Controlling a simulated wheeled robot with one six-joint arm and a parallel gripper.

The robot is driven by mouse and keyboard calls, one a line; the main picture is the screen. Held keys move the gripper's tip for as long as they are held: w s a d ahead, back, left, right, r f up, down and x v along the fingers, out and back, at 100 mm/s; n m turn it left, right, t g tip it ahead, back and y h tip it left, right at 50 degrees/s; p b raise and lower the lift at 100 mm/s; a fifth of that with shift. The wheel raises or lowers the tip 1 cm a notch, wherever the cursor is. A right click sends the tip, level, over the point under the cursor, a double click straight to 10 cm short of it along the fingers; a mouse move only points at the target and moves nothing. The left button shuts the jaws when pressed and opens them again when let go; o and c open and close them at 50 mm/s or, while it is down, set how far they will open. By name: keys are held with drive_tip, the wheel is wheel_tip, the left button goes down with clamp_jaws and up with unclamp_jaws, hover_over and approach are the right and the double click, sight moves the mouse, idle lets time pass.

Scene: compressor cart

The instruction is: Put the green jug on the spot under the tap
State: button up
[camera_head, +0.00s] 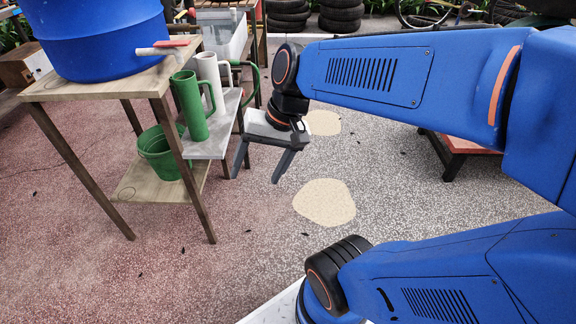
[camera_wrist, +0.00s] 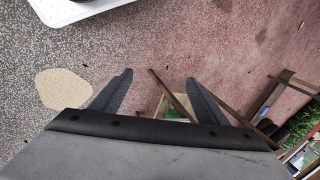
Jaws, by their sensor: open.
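The green jug (camera_head: 190,108) stands upright on a grey side shelf (camera_head: 208,148) in the head view, its handle toward the right. The tap (camera_head: 157,50), pale with a red lever, sticks out from the blue barrel (camera_head: 95,35), above and left of the jug. I cannot make out a marked spot under the tap. My gripper (camera_head: 258,177) is open and empty, pointing down to the right of the shelf, apart from the jug. The wrist view also shows the open fingers of my gripper (camera_wrist: 159,76); the jug cannot be made out there.
A white jug (camera_head: 213,80) stands just behind the green one. A wooden table (camera_head: 130,85) carries the barrel; a green bucket (camera_head: 160,152) sits on its lower board. A green hose (camera_head: 256,78) hangs behind. The floor right of the table is open, with pale patches (camera_head: 325,203).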

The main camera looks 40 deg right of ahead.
drive_tip(key=s+d+r+n+t+h, duration=0.1)
drive_tip(key=s+d+n+t+h, duration=0.1)
drive_tip(key=s+d+n+h, duration=0.1)
drive_tip(key=shift+s+d+n+t+h, duration=0.3)
drive_tip(key=shift+s+d+n+h, duration=0.15)
drive_tip(key=shift+d+n, duration=0.75)
